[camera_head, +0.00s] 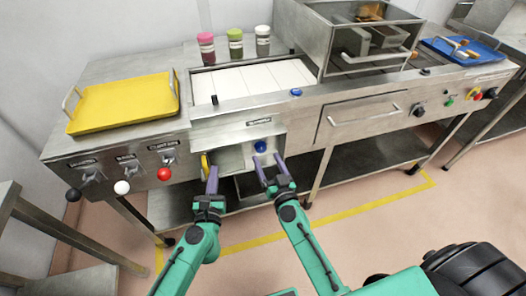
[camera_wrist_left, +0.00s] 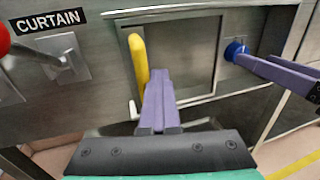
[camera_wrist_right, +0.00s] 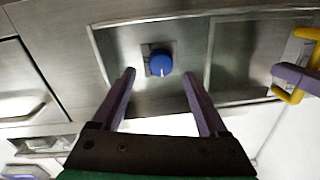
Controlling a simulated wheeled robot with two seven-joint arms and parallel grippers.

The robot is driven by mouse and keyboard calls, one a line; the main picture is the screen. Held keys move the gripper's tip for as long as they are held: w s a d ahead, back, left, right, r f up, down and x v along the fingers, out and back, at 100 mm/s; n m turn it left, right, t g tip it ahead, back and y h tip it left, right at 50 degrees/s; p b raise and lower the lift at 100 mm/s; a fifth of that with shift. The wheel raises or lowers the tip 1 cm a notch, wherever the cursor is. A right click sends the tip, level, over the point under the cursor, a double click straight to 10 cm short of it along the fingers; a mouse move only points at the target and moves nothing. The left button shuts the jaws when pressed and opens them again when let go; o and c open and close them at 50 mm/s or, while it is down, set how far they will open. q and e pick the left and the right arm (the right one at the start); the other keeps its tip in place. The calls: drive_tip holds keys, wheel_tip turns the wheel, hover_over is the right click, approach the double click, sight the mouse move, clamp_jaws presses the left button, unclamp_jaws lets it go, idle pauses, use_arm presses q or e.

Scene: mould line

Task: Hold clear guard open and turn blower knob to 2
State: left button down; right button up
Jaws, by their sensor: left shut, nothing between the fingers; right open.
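The blue blower knob (camera_head: 260,146) sits in a recess under the counter edge. In the right wrist view the knob (camera_wrist_right: 161,63) shows a white mark at its lower edge. My right gripper (camera_head: 268,163) is open, its fingers either side of the knob in that view; contact is not clear. The clear guard (camera_wrist_left: 183,60) seems to cover the recess part beside the yellow handle (camera_wrist_left: 139,62), with the knob outside it. My left gripper (camera_head: 212,175) is shut and empty beside the handle; whether it touches is unclear. The knob's number marks are not readable.
Levers with black, white and red (camera_head: 164,174) balls stand left of the recess. A yellow tray (camera_head: 124,103) and several jars stand on the counter. A drawer (camera_head: 355,112) is right of the recess, a lower shelf (camera_head: 345,168) below.

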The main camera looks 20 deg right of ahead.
sight(262, 150)
drive_tip(key=w, duration=0.4)
drive_tip(key=shift+w+a, duration=0.15)
drive_tip(key=shift+w, duration=0.15)
clamp_jaws()
